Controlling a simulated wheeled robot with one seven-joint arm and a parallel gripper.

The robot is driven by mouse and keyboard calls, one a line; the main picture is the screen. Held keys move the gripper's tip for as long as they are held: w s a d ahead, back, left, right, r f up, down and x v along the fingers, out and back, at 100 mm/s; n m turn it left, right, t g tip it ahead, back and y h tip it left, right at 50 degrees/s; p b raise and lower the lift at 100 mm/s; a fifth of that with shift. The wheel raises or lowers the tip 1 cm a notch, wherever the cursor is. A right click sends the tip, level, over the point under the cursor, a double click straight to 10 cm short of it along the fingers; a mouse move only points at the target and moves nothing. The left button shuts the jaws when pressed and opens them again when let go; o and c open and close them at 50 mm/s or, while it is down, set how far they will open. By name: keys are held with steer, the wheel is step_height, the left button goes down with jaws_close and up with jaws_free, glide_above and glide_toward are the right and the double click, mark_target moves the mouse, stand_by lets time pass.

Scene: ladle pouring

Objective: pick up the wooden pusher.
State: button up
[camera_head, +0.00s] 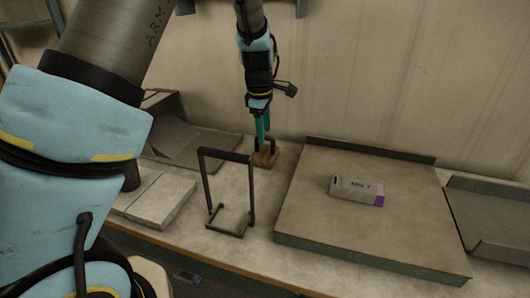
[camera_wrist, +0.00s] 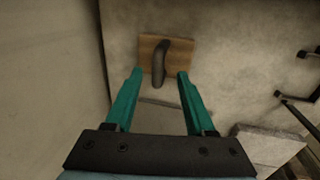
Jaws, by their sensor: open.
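The wooden pusher (camera_head: 265,158) sits on the worktop close to the back wall in the head view. In the wrist view the pusher (camera_wrist: 147,58) is a brown wooden block with a dark upright handle (camera_wrist: 161,62) on top. My gripper (camera_head: 262,138) is above the pusher and partly covers it in the head view. In the wrist view my gripper (camera_wrist: 160,75) has its two teal fingers spread apart, one to each side of the handle's near end. Nothing is held between them. Whether the fingertips are level with the handle is hard to tell.
A dark metal frame stand (camera_head: 252,192) stands in front of the pusher. A large tray (camera_head: 310,225) bearing a labelled box (camera_head: 352,190) lies to the right. Pale slabs (camera_head: 160,200) and a grey sloped tray (camera_head: 185,140) are at left. The wall (camera_head: 380,80) is close behind.

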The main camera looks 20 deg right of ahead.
mark_target(265, 148)
steer(key=shift+w+d+f+p, duration=0.15)
steer(key=shift+f+p, duration=0.05)
steer(key=shift+f, duration=0.4)
steer(key=shift+w+d+f+p, duration=0.1)
steer(key=shift+f+p, duration=0.05)
steer(key=shift+f, duration=0.45)
steer(key=shift+w+d+f+p, duration=0.15)
steer(key=shift+f+p, duration=0.05)
steer(key=shift+f, duration=0.4)
steer(key=shift+c, duration=0.4)
jaws_close()
